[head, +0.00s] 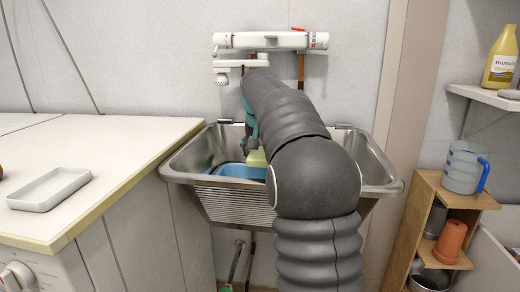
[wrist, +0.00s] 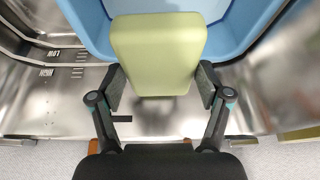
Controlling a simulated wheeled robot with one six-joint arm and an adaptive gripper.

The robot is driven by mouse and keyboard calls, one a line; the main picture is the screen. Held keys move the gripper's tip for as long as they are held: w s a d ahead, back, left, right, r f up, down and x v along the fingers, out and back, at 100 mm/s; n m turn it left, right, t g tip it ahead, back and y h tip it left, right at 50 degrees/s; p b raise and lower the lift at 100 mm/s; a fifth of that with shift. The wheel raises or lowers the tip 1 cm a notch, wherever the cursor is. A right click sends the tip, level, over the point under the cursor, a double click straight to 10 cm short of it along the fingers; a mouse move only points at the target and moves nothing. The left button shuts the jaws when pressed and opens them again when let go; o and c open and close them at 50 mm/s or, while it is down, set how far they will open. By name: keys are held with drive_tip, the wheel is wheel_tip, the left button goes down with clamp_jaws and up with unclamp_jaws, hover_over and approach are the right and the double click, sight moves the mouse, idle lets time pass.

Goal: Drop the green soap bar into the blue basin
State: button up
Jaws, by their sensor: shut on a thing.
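The pale green soap bar (wrist: 157,52) is held between the two fingers of my gripper (wrist: 160,85) in the wrist view. The bar also shows in the head view (head: 257,158), just left of my arm. The blue basin (wrist: 240,25) lies beyond and below the bar in the wrist view, with the bar overlapping its near wall. In the head view the blue basin (head: 232,171) sits inside the metal sink, partly hidden by my arm. The bar appears above the basin's level; its exact height over the rim is unclear.
The steel sink (head: 185,163) surrounds the basin. A white tap unit (head: 270,41) is on the wall above. A counter with an empty white dish (head: 50,188) is at left. A wooden shelf (head: 455,195) with a jug (head: 460,168) and a terracotta pot (head: 449,240) stands at right.

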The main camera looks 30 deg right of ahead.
drive_tip(key=shift+f+b, duration=0.4)
drive_tip(key=shift+f, duration=0.25)
drive_tip(key=o, duration=1.3)
drive_tip(key=v, duration=1.2)
drive_tip(key=shift+a, duration=0.1)
